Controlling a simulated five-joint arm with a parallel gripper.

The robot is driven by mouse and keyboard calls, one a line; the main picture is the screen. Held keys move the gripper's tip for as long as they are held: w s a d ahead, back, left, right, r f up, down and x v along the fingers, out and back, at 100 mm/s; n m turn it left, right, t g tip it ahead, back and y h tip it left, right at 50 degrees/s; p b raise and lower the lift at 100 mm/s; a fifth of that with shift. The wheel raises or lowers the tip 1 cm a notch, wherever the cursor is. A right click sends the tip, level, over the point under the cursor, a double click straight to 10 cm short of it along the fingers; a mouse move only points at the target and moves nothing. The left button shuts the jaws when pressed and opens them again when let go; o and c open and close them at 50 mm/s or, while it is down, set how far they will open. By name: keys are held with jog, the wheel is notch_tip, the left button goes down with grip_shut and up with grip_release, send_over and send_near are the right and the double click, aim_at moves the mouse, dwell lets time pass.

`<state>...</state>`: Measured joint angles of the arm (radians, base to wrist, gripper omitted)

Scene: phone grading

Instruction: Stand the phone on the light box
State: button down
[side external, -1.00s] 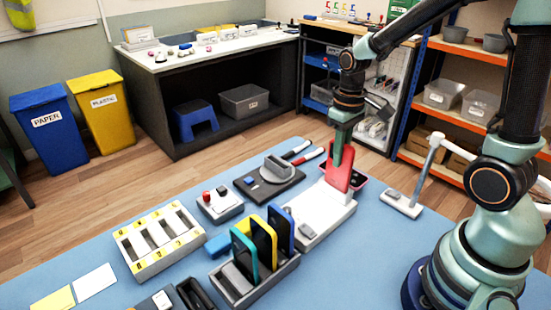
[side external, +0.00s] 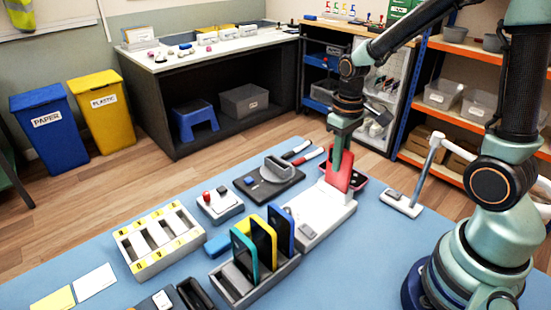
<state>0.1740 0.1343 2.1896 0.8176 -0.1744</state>
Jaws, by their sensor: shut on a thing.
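A red phone (side external: 346,178) stands upright at the back part of the white light box (side external: 316,216). My gripper (side external: 339,160) points down from above and is shut on the red phone near its upper left edge. The phone's lower edge is at the light box's top; I cannot tell whether it is touching. Part of the phone is hidden behind my fingers.
A grey rack (side external: 238,284) with several upright phones stands in front of the light box. A dark device (side external: 270,181) and a small button box (side external: 220,204) lie to the left. A white stand (side external: 402,202) is to the right. Blue mat (side external: 350,265) is clear at the front right.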

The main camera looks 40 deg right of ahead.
jog(key=shift+c, duration=2.4)
grip_release()
jog(key=shift+r, duration=0.75)
jog(key=shift+r, duration=0.15)
jog(key=shift+r, duration=0.6)
jog(key=shift+r, duration=0.1)
jog(key=shift+r, duration=0.65)
